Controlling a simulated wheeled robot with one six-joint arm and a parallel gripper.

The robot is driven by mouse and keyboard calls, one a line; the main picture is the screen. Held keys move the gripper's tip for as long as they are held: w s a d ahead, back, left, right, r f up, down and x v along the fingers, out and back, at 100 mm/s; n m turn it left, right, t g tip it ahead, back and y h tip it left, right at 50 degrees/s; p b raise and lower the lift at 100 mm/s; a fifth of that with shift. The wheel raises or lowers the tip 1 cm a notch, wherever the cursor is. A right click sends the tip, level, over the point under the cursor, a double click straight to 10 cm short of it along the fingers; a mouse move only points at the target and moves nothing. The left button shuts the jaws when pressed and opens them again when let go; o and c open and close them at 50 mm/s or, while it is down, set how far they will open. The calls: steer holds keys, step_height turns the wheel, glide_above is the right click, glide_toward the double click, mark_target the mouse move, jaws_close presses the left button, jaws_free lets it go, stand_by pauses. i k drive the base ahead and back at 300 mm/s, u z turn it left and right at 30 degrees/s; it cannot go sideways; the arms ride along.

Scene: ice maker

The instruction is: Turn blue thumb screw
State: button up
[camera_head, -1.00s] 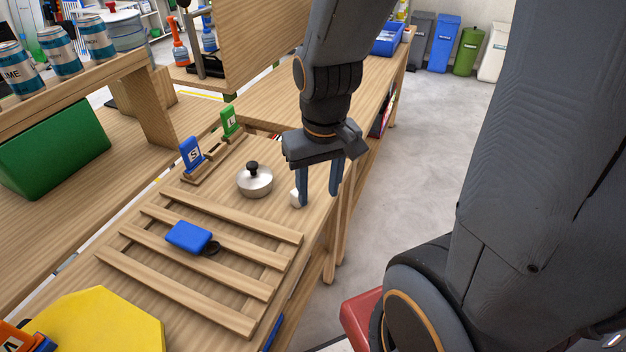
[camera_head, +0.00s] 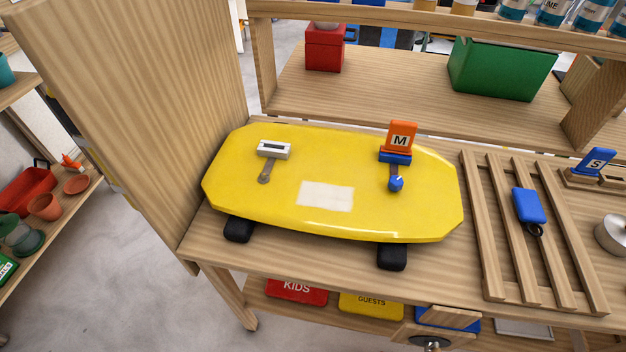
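A blue thumb screw (camera_head: 396,184) sits on the yellow board (camera_head: 250,205), at the near end of a short slot. Just behind it a blue clamp base (camera_head: 395,157) holds an upright orange block marked M (camera_head: 400,135). The yellow board lies on the workbench with dark feet or wheels under its near edge. My gripper is outside the view now, so whether it is open or shut is hidden.
A wooden slatted rack (camera_head: 505,250) with a blue item (camera_head: 529,206) lies right of the board. A tall wooden panel (camera_head: 130,90) stands at its left. A white-grey fitting (camera_head: 274,149) sits on the board's left. A shelf with a green bin (camera_head: 500,70) runs behind.

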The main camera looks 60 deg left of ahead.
mark_target(396, 183)
steer(key=u, duration=0.35)
steer(key=i, duration=0.4)
steer(key=u, duration=2.8)
steer(key=k, duration=0.9)
steer(key=z, duration=0.7)
steer(key=i, duration=0.5)
